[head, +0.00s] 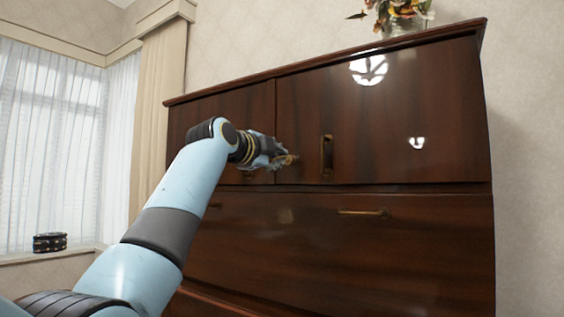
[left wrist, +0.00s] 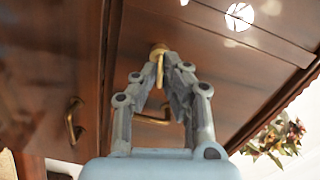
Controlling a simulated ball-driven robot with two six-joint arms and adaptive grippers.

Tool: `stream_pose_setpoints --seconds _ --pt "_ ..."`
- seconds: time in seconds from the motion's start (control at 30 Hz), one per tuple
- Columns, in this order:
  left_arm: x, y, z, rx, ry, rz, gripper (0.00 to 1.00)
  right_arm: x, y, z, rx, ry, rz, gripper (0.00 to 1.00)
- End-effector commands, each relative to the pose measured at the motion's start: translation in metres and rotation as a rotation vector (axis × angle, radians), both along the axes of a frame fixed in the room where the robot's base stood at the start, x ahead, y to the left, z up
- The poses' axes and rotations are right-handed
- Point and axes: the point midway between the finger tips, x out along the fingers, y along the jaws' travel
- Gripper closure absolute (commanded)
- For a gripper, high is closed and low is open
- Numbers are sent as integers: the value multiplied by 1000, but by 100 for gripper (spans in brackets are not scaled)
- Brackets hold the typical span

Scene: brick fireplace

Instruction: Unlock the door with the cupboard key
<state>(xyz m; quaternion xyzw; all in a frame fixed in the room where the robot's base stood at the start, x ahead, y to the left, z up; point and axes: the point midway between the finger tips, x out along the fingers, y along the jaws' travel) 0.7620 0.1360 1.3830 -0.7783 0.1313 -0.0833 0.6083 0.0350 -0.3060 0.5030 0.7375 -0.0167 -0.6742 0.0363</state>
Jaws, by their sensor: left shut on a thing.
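The dark brown cupboard has two upper doors: the right door (head: 440,100) and the left door (head: 225,115), both closed. My left gripper (head: 284,160) is at the lower left part of the right door, near the seam between the doors. It is shut on a small brass key (head: 291,159). In the left wrist view the key (left wrist: 159,70) shows between the fingertips (left wrist: 163,60), with a round brass part right at the door surface. I cannot tell whether the key sits in the lock. My right gripper is not in view.
A brass handle (head: 327,157) stands on the right door, just right of my left gripper. Drawers with a brass pull (head: 362,212) lie below. A flower vase (head: 402,22) stands on top. A dark round box (head: 49,242) sits on the windowsill.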

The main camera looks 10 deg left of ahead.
Motion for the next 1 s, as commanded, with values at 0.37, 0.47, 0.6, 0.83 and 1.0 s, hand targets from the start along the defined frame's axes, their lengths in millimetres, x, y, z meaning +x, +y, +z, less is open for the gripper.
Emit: stream_pose_setpoints --seconds 0.37,0.47,0.6,0.83,1.0 --pt "0 0 -2 100 -42 0 100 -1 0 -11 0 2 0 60" --pt "0 0 -2 145 -61 0 100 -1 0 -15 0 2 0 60" --pt "0 0 -1 191 -78 0 100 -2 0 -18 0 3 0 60" --pt "0 0 0 204 -83 0 100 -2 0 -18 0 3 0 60" --pt "0 0 0 208 -86 0 100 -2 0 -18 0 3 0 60"
